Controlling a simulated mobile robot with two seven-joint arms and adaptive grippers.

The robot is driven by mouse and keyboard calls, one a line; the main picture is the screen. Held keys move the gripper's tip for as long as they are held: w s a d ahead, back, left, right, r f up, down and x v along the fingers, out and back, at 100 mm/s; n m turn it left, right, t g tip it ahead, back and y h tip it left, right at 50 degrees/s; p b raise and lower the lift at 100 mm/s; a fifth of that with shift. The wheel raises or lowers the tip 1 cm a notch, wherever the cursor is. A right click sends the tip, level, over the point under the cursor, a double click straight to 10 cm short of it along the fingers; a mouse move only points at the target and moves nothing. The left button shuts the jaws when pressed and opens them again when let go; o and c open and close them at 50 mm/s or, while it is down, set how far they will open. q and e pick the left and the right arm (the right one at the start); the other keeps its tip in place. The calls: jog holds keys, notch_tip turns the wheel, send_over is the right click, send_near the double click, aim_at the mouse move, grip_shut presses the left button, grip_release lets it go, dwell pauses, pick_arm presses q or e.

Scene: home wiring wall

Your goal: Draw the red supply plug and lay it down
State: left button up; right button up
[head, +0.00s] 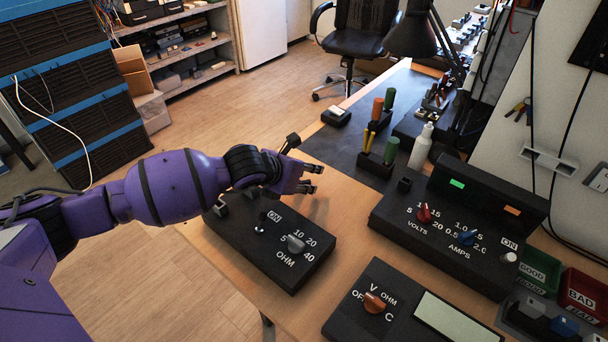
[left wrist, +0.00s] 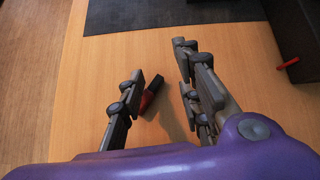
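A small red plug with a black end (left wrist: 149,97) shows in the left wrist view, over the bare wood between my left gripper's fingers and close to the left one. I cannot tell whether it touches that finger. My left gripper (head: 306,164) is open above the desk, just behind the OHM box; its spread fingers also show in the left wrist view (left wrist: 164,68). The plug is hidden in the head view. The supply box (head: 440,232) with VOLTS and AMPS knobs stands to the right. My right gripper is not in view.
The OHM box (head: 262,262) sits under my left forearm. A meter (head: 345,318) is at the front, with GOOD (head: 538,272) and BAD (head: 584,296) bins at right. A tool holder (head: 376,168) stands on the dark mat. Wood between the boxes is clear.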

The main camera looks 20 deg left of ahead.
pick_arm(q)
jog(key=v, duration=1.2)
jog(key=shift+f, duration=0.15)
dwell(0.3)
